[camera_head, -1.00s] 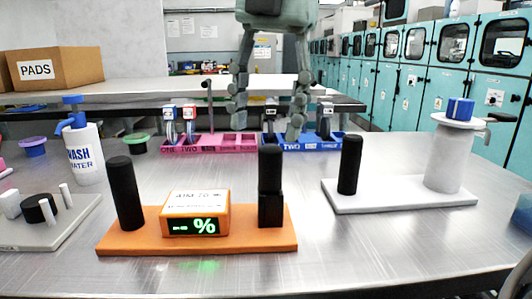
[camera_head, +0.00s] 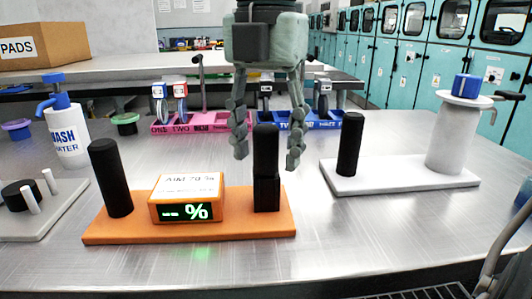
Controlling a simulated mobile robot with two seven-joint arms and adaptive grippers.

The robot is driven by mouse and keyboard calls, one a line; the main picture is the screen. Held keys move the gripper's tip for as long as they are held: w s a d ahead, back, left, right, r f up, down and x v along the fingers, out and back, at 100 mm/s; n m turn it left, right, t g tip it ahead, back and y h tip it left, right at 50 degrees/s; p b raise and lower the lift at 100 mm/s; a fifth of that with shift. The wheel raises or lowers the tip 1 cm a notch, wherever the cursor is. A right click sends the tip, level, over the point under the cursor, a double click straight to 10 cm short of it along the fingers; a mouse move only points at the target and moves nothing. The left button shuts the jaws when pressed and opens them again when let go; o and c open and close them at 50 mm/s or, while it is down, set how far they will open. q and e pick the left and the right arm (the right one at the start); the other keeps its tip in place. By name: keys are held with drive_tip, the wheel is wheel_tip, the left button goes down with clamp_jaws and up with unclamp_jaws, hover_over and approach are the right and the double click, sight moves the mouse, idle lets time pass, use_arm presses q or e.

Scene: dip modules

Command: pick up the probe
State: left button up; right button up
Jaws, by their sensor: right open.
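The orange board (camera_head: 190,232) holds an orange meter box (camera_head: 187,205) with a lit "%" display and a label reading about "AIM 70 %". A black upright cylinder (camera_head: 265,150) in a black square holder (camera_head: 266,193) stands at its right end; it looks like the probe. A plain black post (camera_head: 111,180) stands at its left end. My right gripper (camera_head: 267,155) points down, open and empty, its fingers on either side of the cylinder's upper part in the picture. I see no contact; whether it is level in depth with the cylinder I cannot tell. My left gripper is out of view.
A white board (camera_head: 400,182) with a black post (camera_head: 350,145) and white pedestal (camera_head: 452,135) stands right. A wash bottle (camera_head: 66,132) and grey board (camera_head: 40,215) are left. Pink (camera_head: 200,123) and blue (camera_head: 313,121) trays lie behind. The front table is clear.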

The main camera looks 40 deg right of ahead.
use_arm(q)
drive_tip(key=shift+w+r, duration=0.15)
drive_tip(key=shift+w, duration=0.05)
use_arm(e)
clamp_jaws()
drive_tip(key=shift+r, duration=0.1)
wheel_tip(320, 180, up, 11)
drive_tip(key=shift+p, duration=0.35)
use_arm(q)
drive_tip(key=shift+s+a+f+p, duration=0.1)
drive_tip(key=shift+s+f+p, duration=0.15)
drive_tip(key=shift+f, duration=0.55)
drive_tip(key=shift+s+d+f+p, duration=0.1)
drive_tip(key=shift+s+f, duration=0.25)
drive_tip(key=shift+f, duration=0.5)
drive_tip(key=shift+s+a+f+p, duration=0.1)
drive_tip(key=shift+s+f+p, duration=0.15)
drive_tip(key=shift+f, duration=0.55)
use_arm(e)
wheel_tip(320, 180, up, 7)
